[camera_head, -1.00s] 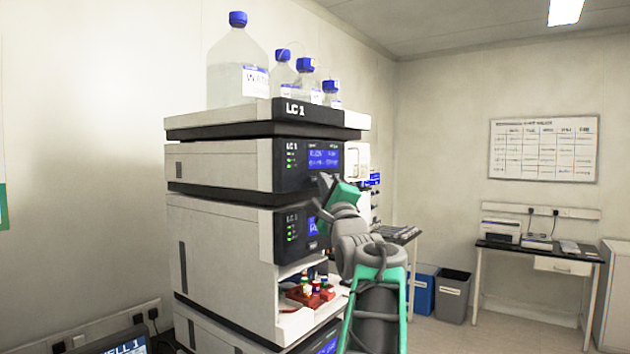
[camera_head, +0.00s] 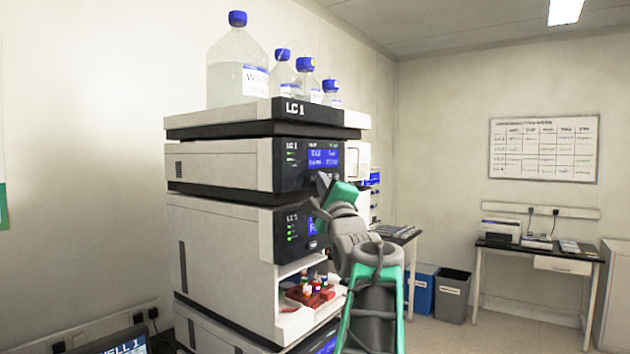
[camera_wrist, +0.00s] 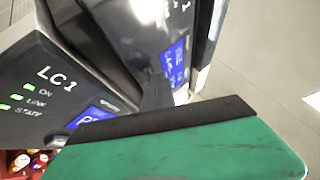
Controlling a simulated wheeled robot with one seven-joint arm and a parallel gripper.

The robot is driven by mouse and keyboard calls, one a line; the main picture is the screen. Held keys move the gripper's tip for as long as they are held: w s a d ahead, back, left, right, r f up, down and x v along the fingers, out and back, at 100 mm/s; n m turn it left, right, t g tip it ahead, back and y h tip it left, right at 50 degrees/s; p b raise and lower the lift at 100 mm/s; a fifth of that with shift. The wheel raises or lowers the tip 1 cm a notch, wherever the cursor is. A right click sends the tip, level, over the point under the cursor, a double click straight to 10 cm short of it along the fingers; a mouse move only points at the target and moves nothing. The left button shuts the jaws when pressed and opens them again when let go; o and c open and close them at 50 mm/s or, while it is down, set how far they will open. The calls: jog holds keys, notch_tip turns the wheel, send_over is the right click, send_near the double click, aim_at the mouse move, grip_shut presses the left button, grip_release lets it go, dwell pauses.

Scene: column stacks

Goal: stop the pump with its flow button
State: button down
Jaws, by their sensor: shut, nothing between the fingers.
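The LC 1 stack's upper module (camera_head: 225,166), which looks like the pump, has a dark front with small green lights and a lit blue display (camera_head: 323,158). My gripper (camera_head: 322,182) is shut and empty, with its tip at the lower right of that front, just below the display. In the wrist view the dark fingertips (camera_wrist: 156,92) point at the module front beside a blue display (camera_wrist: 174,62). I cannot tell whether they touch it. The flow button cannot be made out; the gripper may hide it.
The module below (camera_head: 225,240) has its own display, partly behind my gripper, and an open bay with a red vial rack (camera_head: 310,296). Blue-capped bottles (camera_head: 238,75) stand on top of the stack. Floor to the right is open, with bins (camera_head: 452,296) and a desk (camera_head: 535,255) beyond.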

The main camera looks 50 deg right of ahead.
jog(key=shift+s, duration=0.7)
jog(key=s, duration=0.1)
jog(key=s+b, duration=0.1)
jog(key=s, duration=0.1)
jog(key=s+b, duration=0.1)
jog(key=s, duration=0.1)
jog(key=shift+d, duration=0.25)
dwell(0.4)
